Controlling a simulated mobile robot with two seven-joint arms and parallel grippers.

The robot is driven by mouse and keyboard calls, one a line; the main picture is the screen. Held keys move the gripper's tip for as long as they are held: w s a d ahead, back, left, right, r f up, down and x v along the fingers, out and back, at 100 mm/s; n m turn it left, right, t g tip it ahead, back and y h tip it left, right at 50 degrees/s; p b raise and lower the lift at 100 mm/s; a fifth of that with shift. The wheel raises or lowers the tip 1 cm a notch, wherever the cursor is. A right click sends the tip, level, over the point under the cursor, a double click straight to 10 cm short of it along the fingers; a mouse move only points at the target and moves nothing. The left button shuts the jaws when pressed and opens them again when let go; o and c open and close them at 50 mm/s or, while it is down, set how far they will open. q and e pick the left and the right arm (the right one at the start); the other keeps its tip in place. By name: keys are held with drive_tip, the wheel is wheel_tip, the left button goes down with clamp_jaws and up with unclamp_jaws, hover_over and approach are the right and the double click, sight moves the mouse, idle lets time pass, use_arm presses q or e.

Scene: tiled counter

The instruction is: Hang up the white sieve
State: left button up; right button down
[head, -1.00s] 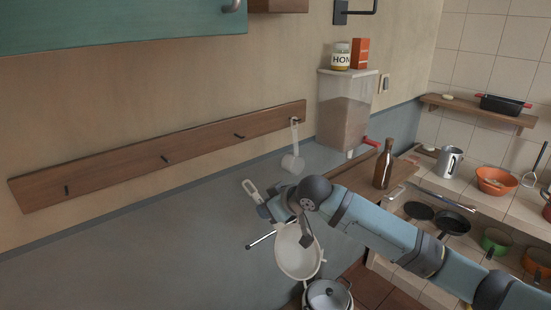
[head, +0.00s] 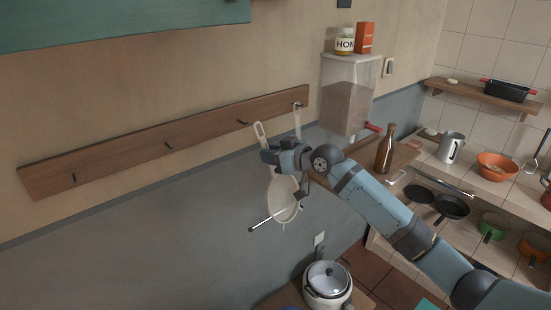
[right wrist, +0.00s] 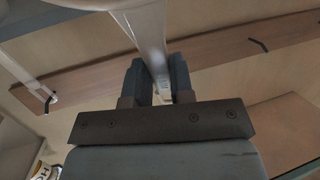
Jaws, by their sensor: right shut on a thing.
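The white sieve (head: 284,208) hangs bowl down from my right gripper (head: 267,157) in the head view. That gripper is shut on its handle, whose slotted end (head: 259,131) sticks up above the fingers. The wooden hook rail (head: 120,163) is on the wall behind. The handle end is just right of and slightly below the third hook (head: 241,122) in the picture, and looks apart from it. In the right wrist view, the handle (right wrist: 148,35) runs between the two fingers (right wrist: 160,75), with a bare hook (right wrist: 258,45) to the right. My left gripper is not in view.
A white utensil (head: 297,122) hangs on the rightmost hook (head: 299,104), close to the sieve and partly hidden by my arm. The two left hooks are free. A bottle (head: 386,150) and dispenser (head: 347,95) stand to the right; a rice cooker (head: 327,285) is below.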

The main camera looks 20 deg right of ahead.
drive_tip(key=w+a+f+b, duration=0.1)
drive_tip(key=w+a+b, duration=0.1)
drive_tip(key=w, duration=0.4)
drive_tip(key=shift+w+a+f+b, duration=0.2)
drive_tip(key=shift+a+b, duration=0.1)
drive_tip(key=shift+b, duration=0.5)
idle(0.5)
